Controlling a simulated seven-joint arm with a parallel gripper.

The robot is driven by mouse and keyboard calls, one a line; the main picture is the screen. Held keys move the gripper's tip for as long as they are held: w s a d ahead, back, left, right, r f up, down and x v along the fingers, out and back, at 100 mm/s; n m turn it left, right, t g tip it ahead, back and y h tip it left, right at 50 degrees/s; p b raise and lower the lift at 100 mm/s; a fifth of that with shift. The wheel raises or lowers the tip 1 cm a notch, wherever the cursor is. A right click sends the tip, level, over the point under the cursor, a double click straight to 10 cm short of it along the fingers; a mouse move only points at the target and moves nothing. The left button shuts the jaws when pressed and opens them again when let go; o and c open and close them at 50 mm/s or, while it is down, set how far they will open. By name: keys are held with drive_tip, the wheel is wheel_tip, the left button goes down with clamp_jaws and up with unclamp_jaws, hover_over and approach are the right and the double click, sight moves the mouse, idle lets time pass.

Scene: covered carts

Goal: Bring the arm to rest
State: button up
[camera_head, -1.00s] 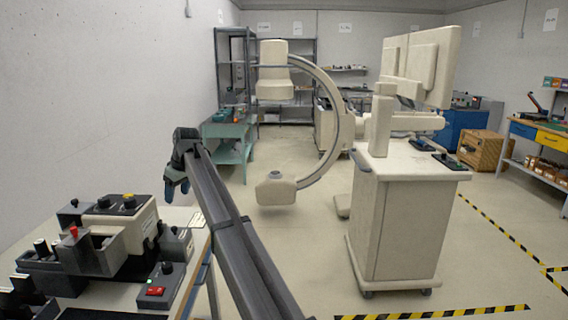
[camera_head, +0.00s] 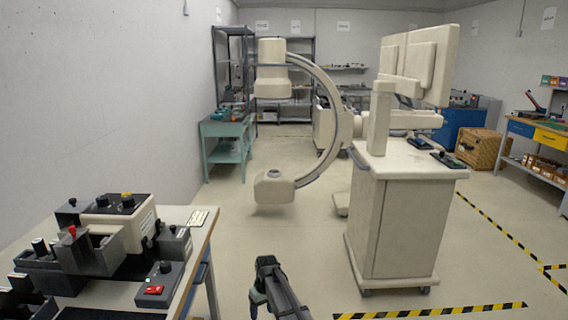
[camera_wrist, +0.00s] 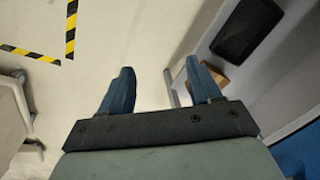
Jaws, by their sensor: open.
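My gripper (camera_wrist: 160,92) shows in the wrist view with its two blue fingers spread apart and nothing between them. Pale floor and the edge of some furniture lie beyond the fingers. In the head view my arm (camera_head: 277,285) is low at the bottom centre, over the floor, between the workbench on the left and the white cart on the right. The fingertips are hard to make out in that view.
A workbench (camera_head: 205,222) with a beige and black device (camera_head: 120,215) stands at left. A white cart with monitors (camera_head: 400,225) stands at right, a C-arm machine (camera_head: 325,85) behind. Yellow-black tape (camera_head: 430,311) marks the floor.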

drive_tip(key=s+d+f+m+g+h, duration=0.1)
drive_tip(key=s+d+f+m, duration=0.1)
drive_tip(key=s+d+f, duration=0.8)
drive_tip(key=s+d+f+m+g, duration=0.2)
drive_tip(key=s+d+f, duration=0.4)
drive_tip(key=s+f, duration=0.45)
drive_tip(key=s+d+f+m+g, duration=0.1)
drive_tip(key=s+d, duration=0.2)
drive_tip(key=s, duration=0.7)
drive_tip(key=s+d+f+m+g, duration=0.1)
drive_tip(key=s+d+f, duration=0.1)
drive_tip(key=s, duration=0.9)
drive_tip(key=s+d+f+m+g, duration=0.1)
drive_tip(key=s+d, duration=0.3)
drive_tip(key=s, duration=0.6)
drive_tip(key=shift+s+f, duration=0.15)
drive_tip(key=shift+s, duration=0.25)
drive_tip(key=shift+c, duration=0.3)
